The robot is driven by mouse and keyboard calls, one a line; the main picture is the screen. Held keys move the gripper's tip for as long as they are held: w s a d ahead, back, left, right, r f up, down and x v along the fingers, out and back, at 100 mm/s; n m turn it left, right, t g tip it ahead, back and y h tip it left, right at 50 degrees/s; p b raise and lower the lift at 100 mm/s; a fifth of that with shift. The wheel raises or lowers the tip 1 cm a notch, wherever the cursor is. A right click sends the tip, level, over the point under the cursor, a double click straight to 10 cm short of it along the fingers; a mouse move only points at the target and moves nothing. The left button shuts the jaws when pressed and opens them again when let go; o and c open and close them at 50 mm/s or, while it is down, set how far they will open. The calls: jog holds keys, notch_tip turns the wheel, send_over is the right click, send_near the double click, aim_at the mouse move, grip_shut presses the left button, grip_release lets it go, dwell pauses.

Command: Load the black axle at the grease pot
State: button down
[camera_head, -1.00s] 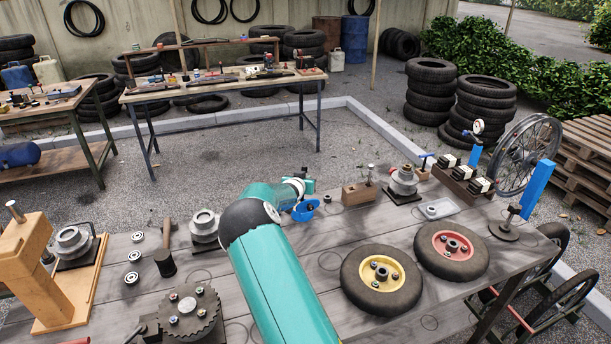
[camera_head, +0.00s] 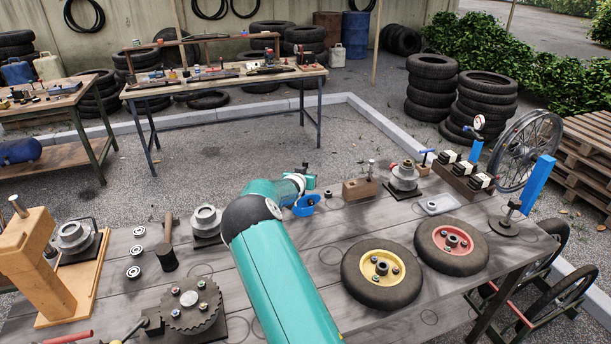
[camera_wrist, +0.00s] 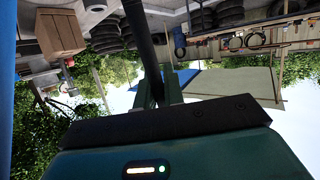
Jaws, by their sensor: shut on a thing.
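My gripper (camera_head: 309,182) is small and partly hidden behind my arm in the head view, above the far edge of the bench. In the wrist view my gripper (camera_wrist: 161,90) is shut on a dark rod, which looks like the black axle (camera_wrist: 144,42). The rod runs up and out of the picture, so its far end is hidden. A blue cup-like thing (camera_head: 304,208), perhaps the grease pot, shows right beside my wrist in the head view. Whether the axle touches it cannot be seen.
A wooden block (camera_head: 360,190) and a flanged hub (camera_head: 404,177) stand to the right. Yellow-hubbed (camera_head: 382,278) and red-hubbed (camera_head: 451,246) wheels lie on the bench. A mallet (camera_head: 166,250) and a toothed disc (camera_head: 190,305) lie to the left.

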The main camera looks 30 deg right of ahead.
jog(key=shift+f, duration=0.5)
dwell(1.2)
jog(key=shift+r, duration=3.55)
